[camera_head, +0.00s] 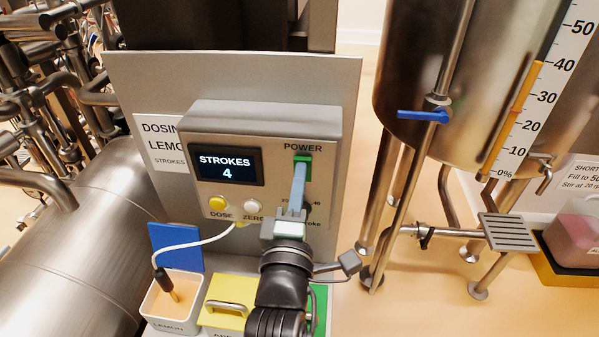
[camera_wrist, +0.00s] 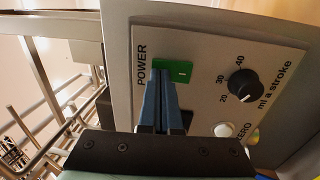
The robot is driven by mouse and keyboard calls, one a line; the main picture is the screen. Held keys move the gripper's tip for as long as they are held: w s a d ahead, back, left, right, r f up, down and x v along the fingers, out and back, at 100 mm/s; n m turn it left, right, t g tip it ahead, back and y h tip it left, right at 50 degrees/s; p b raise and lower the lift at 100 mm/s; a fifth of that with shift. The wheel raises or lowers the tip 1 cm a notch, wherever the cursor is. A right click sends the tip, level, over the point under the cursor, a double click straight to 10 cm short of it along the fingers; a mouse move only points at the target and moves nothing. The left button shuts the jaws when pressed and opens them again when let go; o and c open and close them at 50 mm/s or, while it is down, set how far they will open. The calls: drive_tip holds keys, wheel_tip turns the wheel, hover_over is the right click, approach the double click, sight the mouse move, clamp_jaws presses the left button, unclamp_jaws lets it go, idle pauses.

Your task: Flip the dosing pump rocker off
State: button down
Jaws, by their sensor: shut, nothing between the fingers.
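The dosing pump rocker (camera_head: 303,160) is a green switch under the word POWER on the grey pump box (camera_head: 262,122). In the wrist view the green rocker (camera_wrist: 181,71) shows a small white mark on its right part. My gripper (camera_head: 299,170) is shut and empty, its blue fingers reaching up to the rocker's lower part. In the wrist view the fingertips (camera_wrist: 160,84) overlap the rocker's lower left part, which is hidden. I cannot tell whether they touch it. The display (camera_head: 227,166) is lit and reads STROKES 4.
The yellow DOSE button (camera_head: 217,203) and white ZERO button (camera_head: 252,206) sit left of my gripper. The black stroke knob (camera_wrist: 243,83) is close by. A steel tank (camera_head: 420,75) with a blue-handled valve (camera_head: 422,115) stands at right. A lemon container (camera_head: 175,299) stands below.

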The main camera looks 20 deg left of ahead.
drive_tip(key=shift+w, duration=0.1)
idle(0.3)
drive_tip(key=shift+w+p, duration=0.1)
drive_tip(key=shift+p, duration=0.6)
